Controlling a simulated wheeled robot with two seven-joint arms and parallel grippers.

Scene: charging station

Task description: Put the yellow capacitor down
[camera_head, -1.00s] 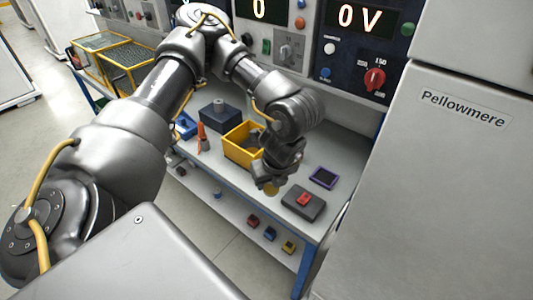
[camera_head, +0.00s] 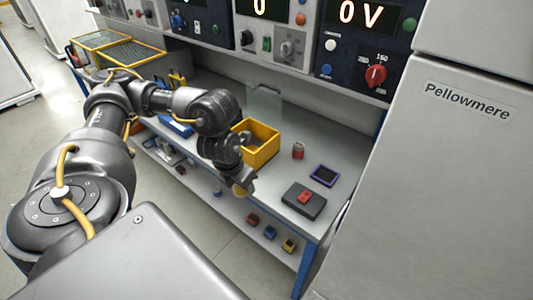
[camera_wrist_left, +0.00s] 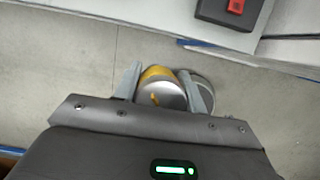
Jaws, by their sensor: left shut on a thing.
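My left gripper (camera_head: 238,176) is shut on the yellow capacitor (camera_head: 243,187), which shows as a small yellow end below the fingers, near the bench's front edge. In the left wrist view the capacitor (camera_wrist_left: 162,88) sits between the two fingers of the gripper (camera_wrist_left: 165,85), with a yellow side and a silvery face. A grey round thing (camera_wrist_left: 199,86) shows beside it, partly behind a finger; I cannot tell what it is. Floor shows behind the capacitor in that view. My right gripper is not in view.
A yellow bin (camera_head: 262,154) stands just behind my left gripper. A reddish can (camera_head: 298,150), a purple-framed device (camera_head: 323,176) and a dark box with a red switch (camera_head: 304,200) stand to the right on the grey bench (camera_head: 272,188). A lower shelf holds small coloured parts.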

